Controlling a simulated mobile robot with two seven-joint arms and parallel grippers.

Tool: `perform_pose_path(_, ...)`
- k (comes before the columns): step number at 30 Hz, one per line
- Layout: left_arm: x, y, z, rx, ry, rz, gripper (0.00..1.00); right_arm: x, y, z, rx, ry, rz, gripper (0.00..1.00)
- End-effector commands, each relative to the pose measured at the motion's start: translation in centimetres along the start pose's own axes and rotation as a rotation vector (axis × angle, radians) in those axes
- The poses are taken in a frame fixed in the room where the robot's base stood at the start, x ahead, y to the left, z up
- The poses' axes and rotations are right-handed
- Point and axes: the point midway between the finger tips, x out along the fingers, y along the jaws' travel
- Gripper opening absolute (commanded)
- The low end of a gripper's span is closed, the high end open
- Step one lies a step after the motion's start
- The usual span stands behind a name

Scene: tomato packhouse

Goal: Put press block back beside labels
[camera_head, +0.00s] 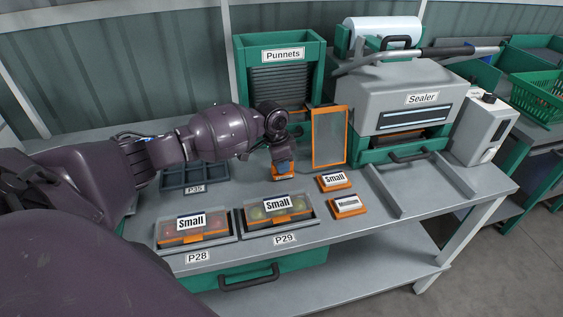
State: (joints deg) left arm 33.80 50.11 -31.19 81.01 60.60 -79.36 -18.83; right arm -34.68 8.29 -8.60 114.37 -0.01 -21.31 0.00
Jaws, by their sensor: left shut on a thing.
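My left gripper (282,161) reaches in from the left and is shut on the press block (283,174), a small orange and blue block. The block is at or just above the grey bench; I cannot tell if it touches. To its right lie two orange-edged label holders: one with labels reading "Small" (334,180) and, nearer me, one with a dark-printed white label (347,205). The gripper hides the top of the block. My right gripper is not in view.
Two lidded punnets labelled "Small" sit at P28 (192,229) and P29 (277,210). A grey tray (195,174) stands at P35. An orange-framed panel (329,137) stands behind the labels. The sealer (410,97) and punnet dispenser (280,70) are at the back.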

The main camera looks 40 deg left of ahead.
Motion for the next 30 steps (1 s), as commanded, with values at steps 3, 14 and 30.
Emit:
perform_pose_path(3,0.2,0.01,0.02,0.0,0.0,0.0,0.06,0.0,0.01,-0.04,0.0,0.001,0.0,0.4)
perform_pose_path(14,0.32,-0.01,0.05,0.0,0.0,0.0,0.53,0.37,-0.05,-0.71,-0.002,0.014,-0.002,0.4)
perform_pose_path(30,0.32,-0.02,0.07,0.0,0.0,-0.001,0.36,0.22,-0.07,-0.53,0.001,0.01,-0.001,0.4)
